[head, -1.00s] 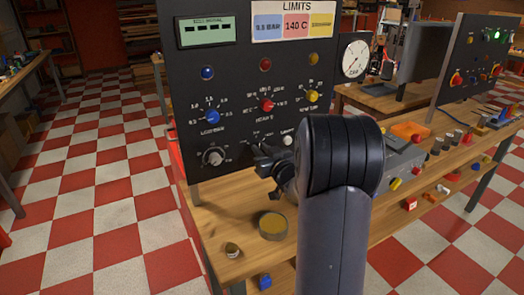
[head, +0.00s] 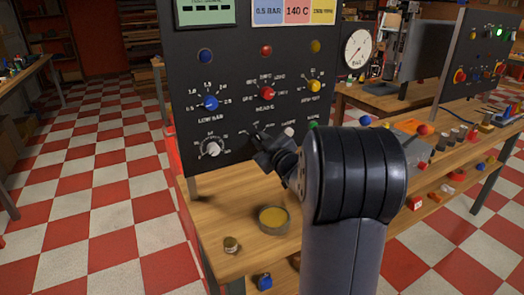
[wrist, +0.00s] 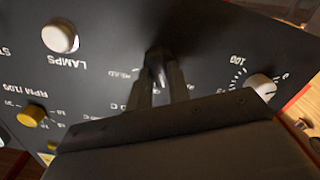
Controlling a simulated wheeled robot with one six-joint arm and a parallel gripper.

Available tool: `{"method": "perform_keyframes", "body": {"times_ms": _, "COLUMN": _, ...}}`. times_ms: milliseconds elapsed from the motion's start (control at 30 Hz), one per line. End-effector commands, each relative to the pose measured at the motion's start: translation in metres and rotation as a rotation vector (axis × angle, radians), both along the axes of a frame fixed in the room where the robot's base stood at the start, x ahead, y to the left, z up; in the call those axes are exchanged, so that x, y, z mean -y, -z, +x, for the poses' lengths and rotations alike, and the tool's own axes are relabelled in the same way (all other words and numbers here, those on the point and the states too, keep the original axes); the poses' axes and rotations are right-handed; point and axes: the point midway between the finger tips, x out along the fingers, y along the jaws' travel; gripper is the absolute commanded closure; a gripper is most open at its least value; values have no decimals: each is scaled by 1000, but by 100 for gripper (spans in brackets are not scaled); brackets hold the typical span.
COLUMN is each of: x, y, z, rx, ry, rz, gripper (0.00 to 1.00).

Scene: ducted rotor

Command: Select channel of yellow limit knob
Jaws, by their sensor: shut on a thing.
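The yellow limit knob (head: 315,86) sits at the right of the dark panel's knob row; it also shows in the wrist view (wrist: 32,115), upside down at left. A small dark selector knob (wrist: 157,62) stands on the panel between the white LAMPS button (wrist: 60,38) and a white dial knob (wrist: 260,87). My gripper (wrist: 160,85) is shut on this dark knob, one finger on each side. In the head view my gripper (head: 262,143) is at the lower panel, between the white dial knob (head: 213,149) and the white button (head: 289,131). The selector's markings are partly hidden.
A blue knob (head: 211,103) and a red knob (head: 267,93) share the row with the yellow one. A round yellow-topped tin (head: 273,219) and a small jar (head: 231,244) stand on the wooden bench below my gripper. A gauge (head: 357,48) is right of the panel.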

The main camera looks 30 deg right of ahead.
Motion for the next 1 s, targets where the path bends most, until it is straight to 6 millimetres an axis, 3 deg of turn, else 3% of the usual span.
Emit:
{"method": "perform_keyframes", "body": {"times_ms": 500, "x": -2, "y": 4, "z": 0, "rx": 14, "ry": -1, "rz": -415, "gripper": 100}}
{"method": "perform_keyframes", "body": {"times_ms": 1000, "x": -2, "y": 3, "z": 0, "rx": 16, "ry": 0, "rz": -549, "gripper": 100}}
